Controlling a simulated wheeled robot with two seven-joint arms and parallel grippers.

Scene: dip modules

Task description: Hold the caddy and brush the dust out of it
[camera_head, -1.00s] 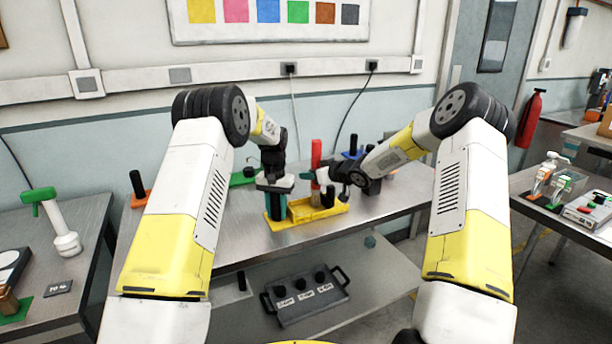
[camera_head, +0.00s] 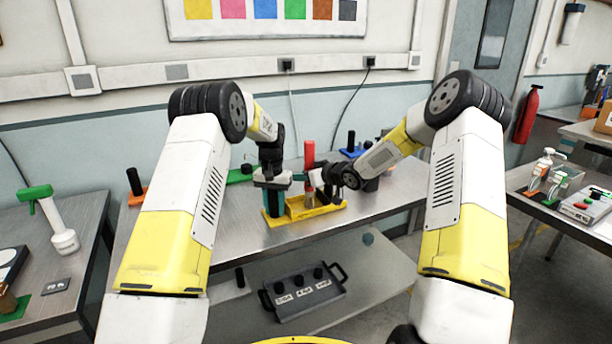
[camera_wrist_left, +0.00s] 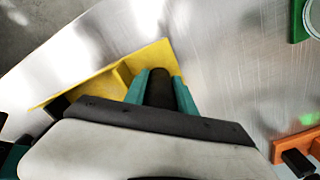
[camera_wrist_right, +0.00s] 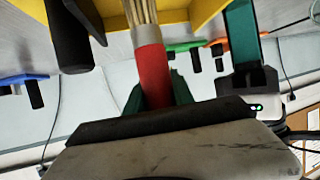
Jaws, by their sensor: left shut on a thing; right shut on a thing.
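The yellow caddy (camera_head: 330,209) stands on the metal bench and also shows in the left wrist view (camera_wrist_left: 78,90). My left gripper (camera_head: 276,200) is shut on the caddy's black upright post (camera_wrist_left: 160,88), at the caddy's left end. My right gripper (camera_wrist_right: 155,95) is shut on the red handle of the brush (camera_head: 309,152), which stands nearly upright. Its pale bristles (camera_wrist_right: 140,12) point down at the caddy. I cannot tell whether they touch its floor. I cannot make out dust. The gripper bodies hide part of the caddy.
A black handle on an orange base (camera_head: 135,183) stands at the bench's left. A green base (camera_head: 240,174) and a blue base (camera_head: 353,152) lie behind. A grey tray (camera_head: 305,303) rests on the lower shelf. The bench front is clear.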

